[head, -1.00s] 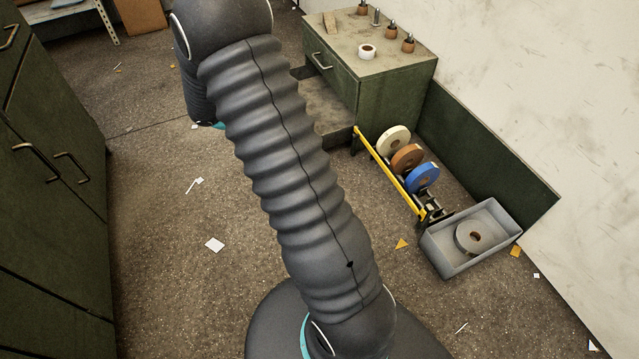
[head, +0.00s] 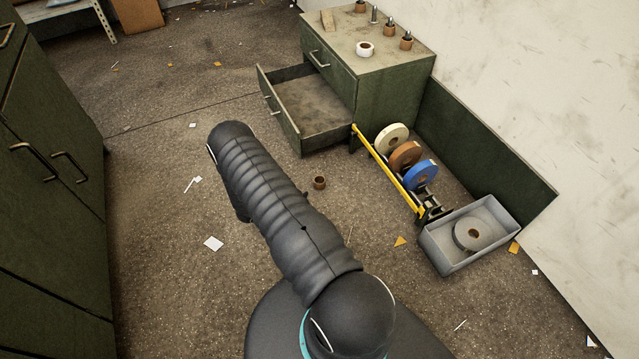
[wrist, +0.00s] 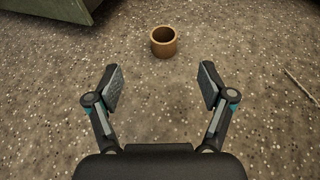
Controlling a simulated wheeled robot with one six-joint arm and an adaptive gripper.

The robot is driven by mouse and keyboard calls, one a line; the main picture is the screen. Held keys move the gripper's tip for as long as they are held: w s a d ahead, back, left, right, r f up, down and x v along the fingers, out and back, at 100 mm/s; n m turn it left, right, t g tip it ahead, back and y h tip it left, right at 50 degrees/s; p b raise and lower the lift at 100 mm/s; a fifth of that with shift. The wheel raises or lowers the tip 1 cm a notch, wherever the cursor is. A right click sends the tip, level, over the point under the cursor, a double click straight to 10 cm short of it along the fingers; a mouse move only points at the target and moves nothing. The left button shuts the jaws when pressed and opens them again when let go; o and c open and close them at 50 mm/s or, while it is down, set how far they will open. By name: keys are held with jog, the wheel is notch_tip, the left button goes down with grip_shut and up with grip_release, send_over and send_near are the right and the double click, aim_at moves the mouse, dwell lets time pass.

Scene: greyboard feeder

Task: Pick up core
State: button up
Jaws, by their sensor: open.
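The core (wrist: 164,43) is a short brown cardboard ring standing on the floor with its hole facing up. In the head view the core (head: 319,182) lies on the floor to the right of my arm, in front of the open drawer. My gripper (wrist: 160,82) is open and empty in the wrist view, its two fingers spread wide. The core is beyond the fingertips, roughly centred between them and apart from both. My gripper is hidden behind my arm in the head view.
The green cabinet's open, empty drawer (head: 312,108) juts over the floor; its edge (wrist: 75,8) shows in the wrist view. Tape rolls (head: 405,156) stand on a yellow-railed rack, beside a grey bin (head: 440,247) holding a grey roll. Scattered paper scraps lie on open floor.

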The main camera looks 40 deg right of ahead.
jog(key=shift+s+d+f, duration=0.1)
jog(key=shift+f, duration=0.4)
jog(key=shift+d+f, duration=0.25)
send_near(323, 179)
jog(key=x, duration=0.2)
jog(key=shift+d+f, duration=0.15)
jog(key=shift+d, duration=0.15)
jog(key=shift+x, duration=2.6)
jog(key=c, duration=0.9)
